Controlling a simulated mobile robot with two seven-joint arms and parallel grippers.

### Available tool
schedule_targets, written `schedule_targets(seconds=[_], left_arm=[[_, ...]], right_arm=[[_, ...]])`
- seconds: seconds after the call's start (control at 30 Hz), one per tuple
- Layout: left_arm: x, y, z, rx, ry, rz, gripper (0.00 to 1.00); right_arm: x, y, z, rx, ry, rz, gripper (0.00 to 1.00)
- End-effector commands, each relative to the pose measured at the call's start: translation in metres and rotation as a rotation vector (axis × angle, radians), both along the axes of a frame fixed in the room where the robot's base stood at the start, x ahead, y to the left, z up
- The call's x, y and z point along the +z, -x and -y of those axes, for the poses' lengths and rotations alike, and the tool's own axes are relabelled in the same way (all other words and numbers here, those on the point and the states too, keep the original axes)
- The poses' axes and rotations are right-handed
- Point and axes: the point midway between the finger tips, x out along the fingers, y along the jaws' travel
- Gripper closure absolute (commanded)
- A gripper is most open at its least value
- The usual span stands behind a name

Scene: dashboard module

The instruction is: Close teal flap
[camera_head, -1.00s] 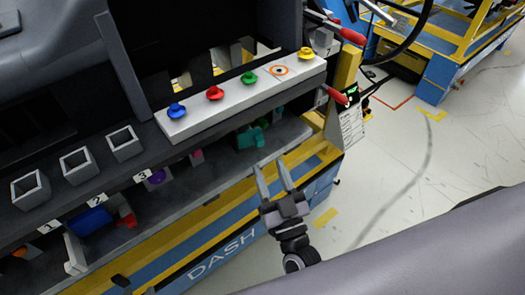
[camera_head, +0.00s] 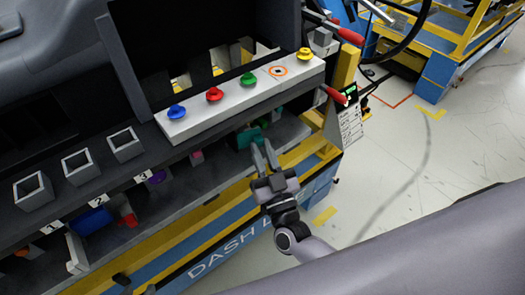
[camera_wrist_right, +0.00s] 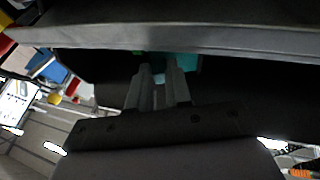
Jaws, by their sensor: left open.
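The teal flap (camera_head: 249,138) is on the lower shelf, under the white button panel. In the right wrist view, teal (camera_wrist_right: 188,62) shows just beyond the fingertips, largely hidden by them and a dark edge. My right gripper (camera_head: 262,146) is at the shelf's front, its tips close to the flap; I cannot tell if they touch. Its fingers (camera_wrist_right: 158,72) are partly apart, with a narrow gap and teal behind it. Only what look like the dark fingertips of my left gripper (camera_head: 134,284) show, apart, at the bottom edge, far from the flap.
The button panel (camera_head: 232,97) overhangs the shelf. A yellow and blue cart frame (camera_head: 225,226) runs below. A purple object (camera_head: 156,176), a blue box (camera_head: 92,221) and square holders (camera_head: 80,167) are to the left. The floor (camera_head: 410,190) at right is open.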

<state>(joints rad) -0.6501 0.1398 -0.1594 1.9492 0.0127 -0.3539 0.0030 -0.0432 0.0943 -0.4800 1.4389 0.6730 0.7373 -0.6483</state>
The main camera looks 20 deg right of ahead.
Motion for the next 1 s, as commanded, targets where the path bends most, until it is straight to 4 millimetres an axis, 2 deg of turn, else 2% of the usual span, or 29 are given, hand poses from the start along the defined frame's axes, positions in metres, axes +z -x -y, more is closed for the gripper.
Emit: schedule_targets(seconds=[0.23,0.53,0.97,1.0], left_arm=[[-0.004,0.000,0.000,0.000,0.000,0.001,0.57],[-0.019,-0.001,0.000,0.000,0.000,0.002,0.57],[-0.019,-0.001,0.000,0.000,0.000,0.002,0.57],[-0.019,-0.001,0.000,0.000,0.000,0.002,0.57]], right_arm=[[-0.001,-0.006,0.004,0.109,0.008,0.005,1.00],[-0.001,-0.017,0.008,0.293,0.005,0.005,1.00],[0.000,-0.018,0.008,0.322,0.000,0.000,1.00],[0.000,-0.018,0.008,0.322,0.000,0.000,0.68]])
